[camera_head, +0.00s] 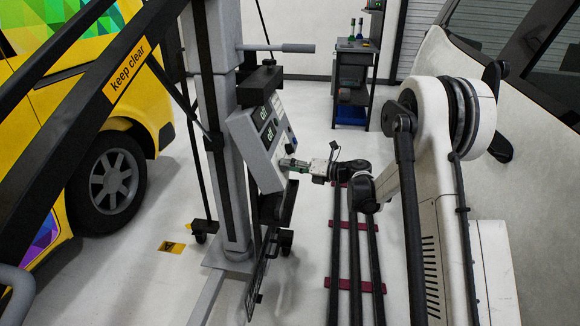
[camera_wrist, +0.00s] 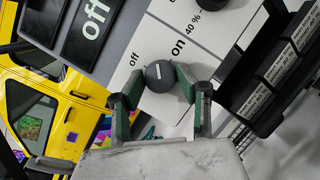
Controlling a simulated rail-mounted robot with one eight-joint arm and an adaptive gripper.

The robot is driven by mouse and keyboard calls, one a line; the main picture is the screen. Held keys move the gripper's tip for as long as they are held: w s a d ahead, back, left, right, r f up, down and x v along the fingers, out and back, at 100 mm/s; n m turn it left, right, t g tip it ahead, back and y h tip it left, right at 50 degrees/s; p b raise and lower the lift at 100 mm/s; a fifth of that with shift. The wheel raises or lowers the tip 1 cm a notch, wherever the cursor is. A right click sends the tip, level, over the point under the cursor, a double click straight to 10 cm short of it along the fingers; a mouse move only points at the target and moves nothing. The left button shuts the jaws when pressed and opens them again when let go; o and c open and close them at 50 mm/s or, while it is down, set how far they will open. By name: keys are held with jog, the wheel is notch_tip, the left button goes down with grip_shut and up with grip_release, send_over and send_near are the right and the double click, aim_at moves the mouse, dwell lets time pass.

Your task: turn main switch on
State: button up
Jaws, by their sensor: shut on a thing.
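The main switch is a dark round knob (camera_wrist: 160,75) with a short white mark, on a white panel face in the wrist view. The label "off" (camera_wrist: 107,71) is to its left and "on" (camera_wrist: 178,50) to its upper right. The white mark points roughly up in the picture, between the two labels. My gripper (camera_wrist: 160,87) has its green fingers on both sides of the knob and is shut on it. In the head view my gripper (camera_head: 291,164) reaches the grey control box (camera_head: 252,150) from the right; the knob is hidden there.
The box is mounted on a grey column (camera_head: 228,130) with a handle bar (camera_head: 278,47). A yellow van (camera_head: 60,110) stands left, and a white vehicle (camera_head: 450,65) right. A dark shelf cart (camera_head: 353,75) stands behind. Dark floor rails (camera_head: 354,265) run below my arm.

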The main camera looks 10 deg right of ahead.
jog(key=shift+s+a+r+m+h+p, duration=0.15)
jog(key=shift+m+h, duration=0.35)
jog(key=shift+m, duration=0.9)
jog(key=shift+w+d+f+m+h+p, duration=0.15)
jog(key=shift+m+h, duration=0.35)
jog(key=shift+m, duration=0.9)
jog(key=shift+s+a+r+m+h+p, duration=0.15)
jog(key=shift+m+h, duration=0.35)
jog(key=shift+m, duration=0.9)
jog(key=shift+g, duration=0.3)
jog(key=o, duration=1.1)
jog(key=v, duration=1.2)
